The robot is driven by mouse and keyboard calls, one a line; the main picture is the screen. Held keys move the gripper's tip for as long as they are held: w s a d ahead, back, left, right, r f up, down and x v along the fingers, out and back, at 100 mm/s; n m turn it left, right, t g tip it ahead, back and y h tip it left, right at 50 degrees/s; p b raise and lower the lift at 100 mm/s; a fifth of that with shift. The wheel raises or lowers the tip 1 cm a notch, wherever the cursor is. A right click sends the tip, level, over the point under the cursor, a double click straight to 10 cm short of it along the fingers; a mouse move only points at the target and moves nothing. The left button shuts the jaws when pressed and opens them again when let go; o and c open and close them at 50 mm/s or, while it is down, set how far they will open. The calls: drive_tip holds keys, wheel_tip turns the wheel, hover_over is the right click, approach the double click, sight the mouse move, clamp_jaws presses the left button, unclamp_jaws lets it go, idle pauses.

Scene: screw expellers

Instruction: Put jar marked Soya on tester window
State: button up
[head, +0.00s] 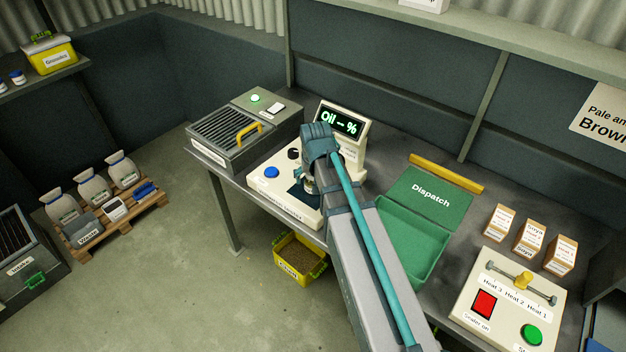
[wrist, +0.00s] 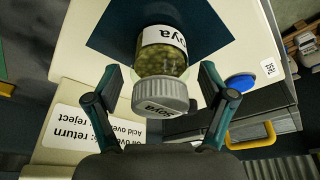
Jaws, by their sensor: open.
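The jar marked Soya (wrist: 162,62) is clear, with a grey lid and green contents; "Soya" shows on its lid and side label. It appears to stand on the dark teal square (wrist: 205,28) of the cream tester, though its base contact is hidden. My gripper (wrist: 160,76) is open, with one finger on each side of the jar and small gaps visible. In the head view the tester (head: 255,180) has a blue button and a display (head: 339,121) reading "Oil -- %". My arm covers most of the jar and gripper there.
A grey grilled unit with a yellow handle (head: 249,132) stands left of the tester. A green Dispatch tray (head: 432,197) lies to the right. Several labelled cartons (head: 528,237) and a sealer (head: 505,305) are farther right. A yellow bin (head: 299,262) sits on the floor below.

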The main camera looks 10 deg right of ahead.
drive_tip(key=b+v, duration=0.1)
drive_tip(key=v, duration=0.9)
drive_tip(key=shift+r, duration=0.25)
drive_tip(key=shift+s, duration=0.15)
